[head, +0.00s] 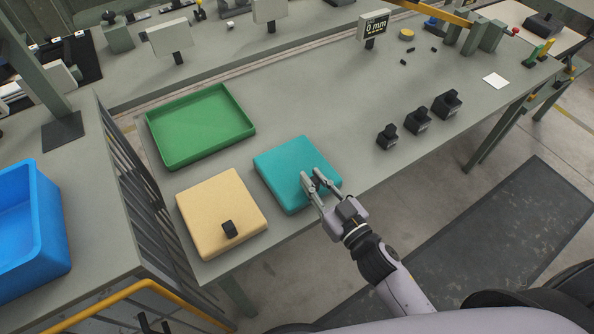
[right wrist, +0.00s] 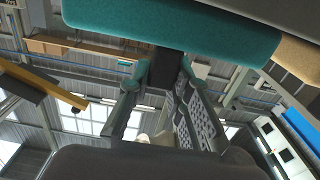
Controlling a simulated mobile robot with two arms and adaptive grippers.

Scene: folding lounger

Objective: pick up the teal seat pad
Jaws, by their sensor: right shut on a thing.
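The teal seat pad (head: 287,166) lies flat on the grey bench, near its front edge, in the head view. My right gripper (head: 312,178) reaches over the pad's right front part from the front. In the right wrist view the teal pad (right wrist: 210,35) fills the top, and my right gripper (right wrist: 163,78) is shut on a dark knob (right wrist: 166,62) that adjoins the pad. I cannot tell whether the pad is clear of the bench. My left gripper does not show.
A tan pad (head: 208,199) with a black knob (head: 229,229) lies left of the teal pad. A green tray (head: 247,128) stands behind. Black blocks (head: 417,122) stand to the right. A blue bin (head: 52,253) is at far left. Bench surface (head: 320,95) behind the teal pad is clear.

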